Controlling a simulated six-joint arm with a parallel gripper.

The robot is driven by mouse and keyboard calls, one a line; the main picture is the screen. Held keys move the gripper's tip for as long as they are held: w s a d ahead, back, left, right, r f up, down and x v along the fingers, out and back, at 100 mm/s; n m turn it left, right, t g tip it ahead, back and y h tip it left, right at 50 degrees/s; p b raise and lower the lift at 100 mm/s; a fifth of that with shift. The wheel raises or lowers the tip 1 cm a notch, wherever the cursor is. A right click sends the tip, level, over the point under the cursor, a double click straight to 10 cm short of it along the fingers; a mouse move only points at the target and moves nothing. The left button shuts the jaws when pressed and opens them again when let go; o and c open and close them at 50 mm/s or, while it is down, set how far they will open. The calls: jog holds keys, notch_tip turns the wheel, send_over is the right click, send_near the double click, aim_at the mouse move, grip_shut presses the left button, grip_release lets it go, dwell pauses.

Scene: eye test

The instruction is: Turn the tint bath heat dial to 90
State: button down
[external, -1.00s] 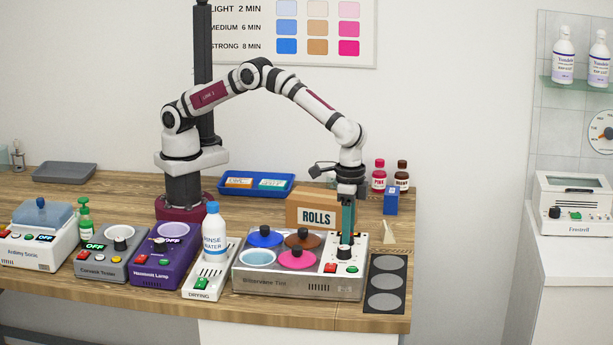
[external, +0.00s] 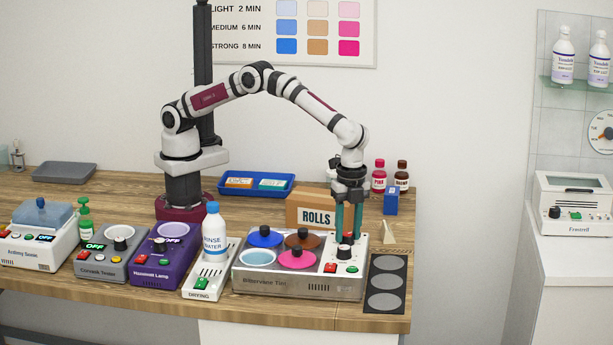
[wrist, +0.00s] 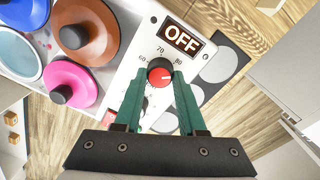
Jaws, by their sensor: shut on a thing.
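The tint bath (external: 300,283) is a silver, white-topped machine at the front right of the bench. Its heat dial (wrist: 160,72) is a red knob with a dark rim; the numbers 60, 70 and 80 show around it. No 90 can be read, and I cannot tell the pointer's exact setting. A display above the dial reads OFF (wrist: 182,39). My gripper (external: 347,237) points down over the machine's right end. In the wrist view, my gripper's green fingers (wrist: 160,76) are shut on the dial, one on each side.
Blue (external: 265,236), brown (external: 303,238) and pink (external: 297,259) lidded pots sit left of the dial, beside an open light-blue bath (external: 258,257). A red switch (external: 330,268) and green button (external: 352,269) are close by. A rolls box (external: 316,214) stands behind.

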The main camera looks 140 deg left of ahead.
aim_at(350, 235)
jog(key=m, duration=0.3)
jog(key=shift+d+m, duration=0.1)
jog(key=shift+m, duration=0.2)
jog(key=shift+s+m, duration=0.1)
jog(key=shift+m, duration=1.7)
jog(key=shift+c, duration=2.4)
grip_release()
notch_tip(350, 235, up, 16)
jog(key=shift+w+a, duration=0.2)
jog(key=shift+w, duration=0.1)
